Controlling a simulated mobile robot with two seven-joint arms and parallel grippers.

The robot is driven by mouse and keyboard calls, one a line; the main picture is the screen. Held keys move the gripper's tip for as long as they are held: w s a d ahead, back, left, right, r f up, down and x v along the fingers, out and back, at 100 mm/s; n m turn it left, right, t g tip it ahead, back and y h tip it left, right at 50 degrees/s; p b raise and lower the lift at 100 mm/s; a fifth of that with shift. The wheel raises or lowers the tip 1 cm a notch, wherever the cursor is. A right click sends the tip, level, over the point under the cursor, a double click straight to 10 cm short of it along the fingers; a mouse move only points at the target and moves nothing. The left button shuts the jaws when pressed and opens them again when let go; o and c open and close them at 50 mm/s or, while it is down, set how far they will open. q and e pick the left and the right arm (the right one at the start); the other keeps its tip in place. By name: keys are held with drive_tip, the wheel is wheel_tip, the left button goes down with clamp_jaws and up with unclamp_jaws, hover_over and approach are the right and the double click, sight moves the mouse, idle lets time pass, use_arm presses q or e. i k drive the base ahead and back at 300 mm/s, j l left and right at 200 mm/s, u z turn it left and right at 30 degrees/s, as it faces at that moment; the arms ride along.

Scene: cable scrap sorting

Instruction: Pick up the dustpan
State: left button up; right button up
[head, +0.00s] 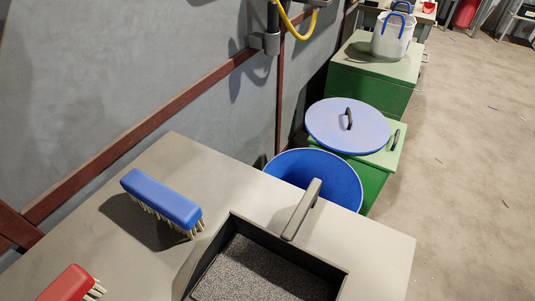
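The dustpan (333,276) lies on the grey table top at the bottom centre of the head view. It is black, with a grey handle (302,210) that points up and away from me. Grey granular material (250,272) covers its floor. The lower part of the dustpan is cut off by the bottom edge of the picture. Neither of my grippers is in view.
A blue brush (162,198) and a red brush (70,284) lie on the table (385,262) left of the dustpan. A blue bin (345,180) stands beyond the table edge. A blue lid (330,122) rests on a green box (388,160). A wall borders the left.

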sight(244, 260)
drive_tip(key=i+l, duration=0.15)
drive_tip(key=l, duration=0.25)
drive_tip(key=i+l, duration=0.15)
drive_tip(key=l, duration=0.25)
drive_tip(key=k+j, duration=0.6)
drive_tip(key=j, duration=0.2)
drive_tip(key=i+l+u, duration=0.15)
drive_tip(key=u, duration=0.25)
drive_tip(key=i+l+u, duration=0.1)
drive_tip(key=l+u, duration=0.35)
drive_tip(key=i+l+u, duration=0.1)
drive_tip(key=l+u, duration=0.15)
drive_tip(key=u, duration=0.15)
drive_tip(key=l+u, duration=0.7)
drive_tip(key=u, duration=0.15)
drive_tip(key=l+u, duration=0.3)
drive_tip(key=u, duration=0.15)
drive_tip(key=k, duration=0.05)
